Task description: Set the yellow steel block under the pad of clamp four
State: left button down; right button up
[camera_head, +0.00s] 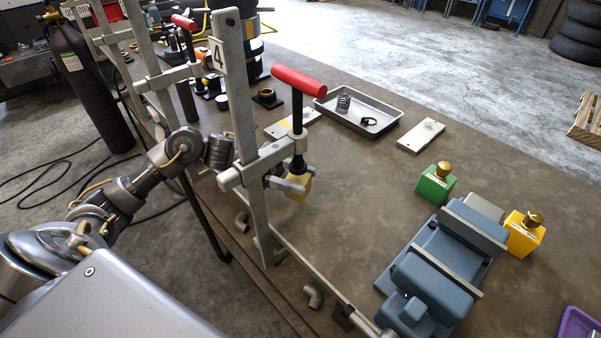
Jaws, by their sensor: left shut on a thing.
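Clamp four (240,110) stands upright at the bench edge, with a "4" tag, a red T-handle (299,81) and a black screw. My left arm reaches in from the left behind the clamp's upright. My left gripper (291,184) is shut on the yellow steel block (298,193), directly below the clamp's screw. The block looks slightly tilted. The clamp's pad is hidden or hard to make out, and I cannot tell whether the block touches it or the bench. My right gripper is not in view.
A metal tray (386,122) holds a spring and a small black part. Pale plates lie beside it. Other clamps line the edge at upper left. The middle bench is clear.

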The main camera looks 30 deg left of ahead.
pick_arm(q)
jog(key=shift+w+f+b, duration=0.1)
jog(key=shift+f+b, duration=0.25)
jog(key=shift+f, duration=2.45)
jog(key=shift+f+b, duration=0.55)
jog(key=shift+b, duration=0.35)
jog(key=c, duration=0.7)
grip_release()
jog(key=shift+c, duration=0.2)
jog(key=shift+f, duration=0.1)
